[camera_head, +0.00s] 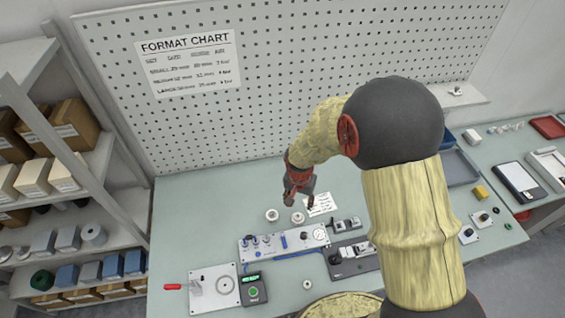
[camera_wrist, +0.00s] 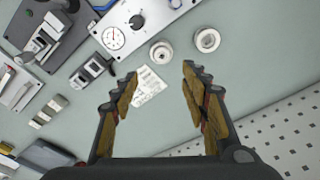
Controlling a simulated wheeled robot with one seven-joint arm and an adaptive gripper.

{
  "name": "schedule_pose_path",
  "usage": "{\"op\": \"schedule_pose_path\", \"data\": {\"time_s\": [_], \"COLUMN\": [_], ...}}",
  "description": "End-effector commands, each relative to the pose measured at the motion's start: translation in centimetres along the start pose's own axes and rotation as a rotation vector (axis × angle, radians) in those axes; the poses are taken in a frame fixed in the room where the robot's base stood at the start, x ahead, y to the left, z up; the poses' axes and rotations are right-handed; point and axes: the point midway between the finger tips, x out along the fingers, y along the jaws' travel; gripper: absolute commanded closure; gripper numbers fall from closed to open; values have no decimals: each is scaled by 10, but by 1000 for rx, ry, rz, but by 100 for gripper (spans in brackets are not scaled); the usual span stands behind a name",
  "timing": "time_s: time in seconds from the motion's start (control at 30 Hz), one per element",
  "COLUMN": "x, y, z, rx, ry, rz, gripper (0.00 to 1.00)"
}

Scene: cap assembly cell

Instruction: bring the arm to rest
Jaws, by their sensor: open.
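My arm (camera_head: 410,220) reaches from the lower right over the bench and bends down to the left. My gripper (camera_head: 298,201) hangs above the back part of the bench. In the wrist view my gripper (camera_wrist: 158,93) has its two fingers wide apart with nothing between them. Below it lie a printed paper sheet (camera_wrist: 150,84) and two pale round parts, one ring (camera_wrist: 207,40) and one disc (camera_wrist: 161,53). The gripper appears clear of all of them.
The green bench (camera_head: 180,215) holds a control panel (camera_head: 285,242), a plate with a circle (camera_head: 214,288) and a small green-lit device (camera_head: 253,289). A pegboard (camera_head: 270,80) rises behind. Shelves with boxes (camera_head: 75,125) stand left. Blue trays (camera_head: 460,168) lie right.

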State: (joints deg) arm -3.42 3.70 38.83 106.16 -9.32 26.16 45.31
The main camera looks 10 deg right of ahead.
Motion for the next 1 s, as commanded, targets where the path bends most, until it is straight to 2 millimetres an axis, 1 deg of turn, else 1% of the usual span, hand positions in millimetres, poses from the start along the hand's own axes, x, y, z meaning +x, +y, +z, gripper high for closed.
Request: {"op": "schedule_pose_path", "data": {"time_s": [0.2, 0.33, 0.37, 0.47, 0.53, 0.6, 0.83, 1.0], "x": [0, 0, 0, 2, -9, -29, -83, -123], "y": [0, 3, 5, 22, 34, 43, 63, 81], "z": [0, 3, 6, 29, 44, 55, 78, 99], "rx": [-6, -67, -91, -187, -262, -333, -477, -563], "ry": [0, -12, -21, -85, -124, -143, -131, -65], "rz": [0, 10, 17, 55, 71, 71, 34, -16], "gripper": [55, 55, 55, 55, 55, 55, 55, 55]}}
